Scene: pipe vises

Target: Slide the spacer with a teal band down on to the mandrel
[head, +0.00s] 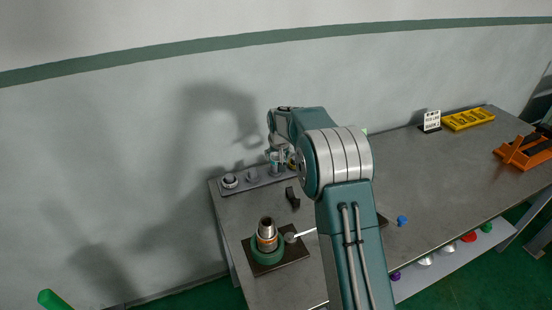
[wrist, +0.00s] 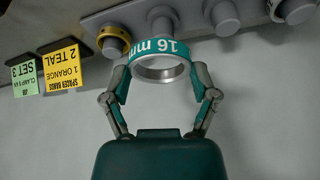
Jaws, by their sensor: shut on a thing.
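The teal-banded spacer (wrist: 160,62), a metal ring marked "16 mm", is between the fingers of my gripper (wrist: 162,80) in the wrist view. The gripper is shut on it. The ring is near a grey peg of the rack; I cannot tell whether it is clear of the peg. In the head view my gripper (head: 277,162) is at the rack's right part, partly hidden by my arm. The mandrel (head: 267,226) stands upright at the front left of the bench, its metal top bare. An orange-banded ring (head: 267,243) is around it above a green base (head: 267,254).
The grey rack (head: 262,181) carries several pegs; a yellow-banded spacer (wrist: 114,38) is beside the held one. Yellow and green signs (wrist: 60,68) stand nearby. A black piece (head: 292,197) lies between rack and mandrel. An orange vise (head: 525,152) and yellow tray (head: 468,119) are far right.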

